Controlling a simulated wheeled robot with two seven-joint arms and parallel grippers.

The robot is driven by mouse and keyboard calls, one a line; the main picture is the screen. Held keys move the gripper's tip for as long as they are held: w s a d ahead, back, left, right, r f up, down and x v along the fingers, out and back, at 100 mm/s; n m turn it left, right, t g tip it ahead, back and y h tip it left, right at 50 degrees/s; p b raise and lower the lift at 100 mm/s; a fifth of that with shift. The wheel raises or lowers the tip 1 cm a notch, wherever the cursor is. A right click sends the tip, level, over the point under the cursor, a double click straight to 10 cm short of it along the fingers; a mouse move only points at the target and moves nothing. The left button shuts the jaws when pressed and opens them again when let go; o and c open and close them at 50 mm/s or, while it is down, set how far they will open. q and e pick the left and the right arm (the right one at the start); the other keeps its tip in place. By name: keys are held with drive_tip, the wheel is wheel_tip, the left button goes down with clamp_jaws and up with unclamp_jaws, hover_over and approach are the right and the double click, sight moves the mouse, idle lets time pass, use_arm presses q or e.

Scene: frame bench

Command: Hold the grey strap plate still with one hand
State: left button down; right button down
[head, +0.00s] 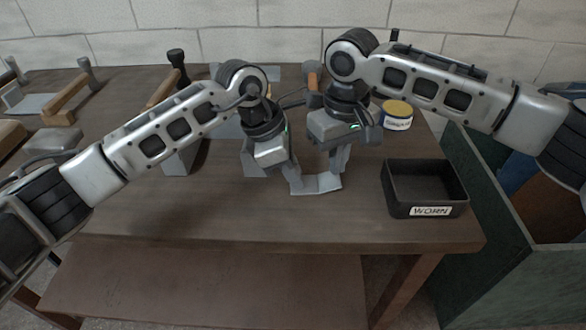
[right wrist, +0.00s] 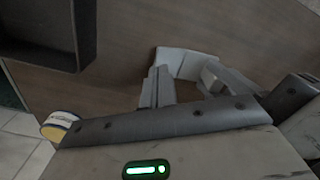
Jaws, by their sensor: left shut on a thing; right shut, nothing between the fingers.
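The grey strap plate (head: 318,184) lies near the front middle of the brown bench, a light angular piece. It also shows in the right wrist view (right wrist: 187,64). My left gripper (head: 291,178) is at the plate's left end, shut on it; the exact contact is partly hidden by its own body. My right gripper (head: 339,172) is shut and empty, pointing down at the plate's right end. In the right wrist view its fingers (right wrist: 157,88) come close to the plate's edge; I cannot tell if they touch it.
A black open tray labelled WORN (head: 427,186) stands to the right. A yellow-lidded tin (head: 397,114) is behind it. Wooden-handled fixtures (head: 68,93) stand at the back left. A green-walled bin (head: 475,215) is beyond the bench's right edge. The front left bench top is clear.

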sight(335, 179)
use_arm(q)
drive_tip(key=shift+d+r, duration=0.1)
use_arm(e)
drive_tip(key=shift+s+f, duration=0.1)
drive_tip(key=shift+f, duration=1.5)
idle(0.3)
drive_tip(key=shift+a, duration=0.1)
drive_tip(key=shift+r, duration=4.15)
use_arm(q)
drive_tip(key=c, duration=1.2)
unclamp_jaws()
